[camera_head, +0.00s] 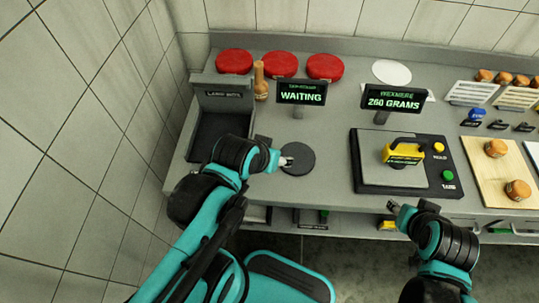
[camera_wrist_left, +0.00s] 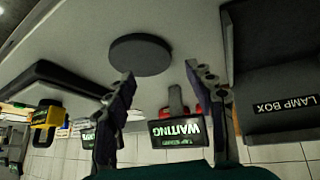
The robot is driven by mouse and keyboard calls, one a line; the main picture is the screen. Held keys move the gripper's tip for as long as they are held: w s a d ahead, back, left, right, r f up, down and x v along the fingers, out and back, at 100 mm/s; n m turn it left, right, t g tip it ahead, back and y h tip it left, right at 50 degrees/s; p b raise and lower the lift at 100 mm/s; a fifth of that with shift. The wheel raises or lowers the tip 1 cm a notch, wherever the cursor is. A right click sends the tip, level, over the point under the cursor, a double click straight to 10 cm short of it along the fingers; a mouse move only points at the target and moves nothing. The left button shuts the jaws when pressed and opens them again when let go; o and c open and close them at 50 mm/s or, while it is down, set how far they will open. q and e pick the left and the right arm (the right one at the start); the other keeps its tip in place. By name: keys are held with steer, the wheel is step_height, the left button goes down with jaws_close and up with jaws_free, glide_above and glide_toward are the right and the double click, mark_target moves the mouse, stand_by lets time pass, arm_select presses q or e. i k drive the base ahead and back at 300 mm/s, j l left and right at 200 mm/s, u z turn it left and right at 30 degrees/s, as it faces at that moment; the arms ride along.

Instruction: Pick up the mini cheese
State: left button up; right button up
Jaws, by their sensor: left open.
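Small orange-brown rounds, which look like mini cheeses, show in the head view. One (camera_head: 496,147) sits on a pale wooden board (camera_head: 482,172) at the right, and another (camera_head: 517,190) sits nearer the front. Several more stand in a row at the back right. My left gripper (camera_head: 286,161) is at a dark round pad (camera_head: 301,158) on the counter, far left of these rounds. In the left wrist view the left gripper (camera_wrist_left: 166,82) has its fingers apart with nothing held. My right gripper (camera_head: 398,209) is by the counter's front edge; its fingers are too small to read.
A scale (camera_head: 370,178) bearing a yellow-handled block (camera_head: 403,151) stands between my arms. Display signs reading WAITING (camera_head: 301,93) and 260 GRAMS (camera_head: 393,101) stand behind. Red wheels (camera_head: 280,64) line the back left. A lamp box (camera_head: 221,105) is at the left. Bare counter surrounds the pad.

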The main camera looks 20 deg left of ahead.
mark_target(518, 190)
steer(key=l+z, duration=0.1)
steer(key=z, duration=1.25)
steer(key=i+l, duration=0.2)
steer(key=u, duration=0.05)
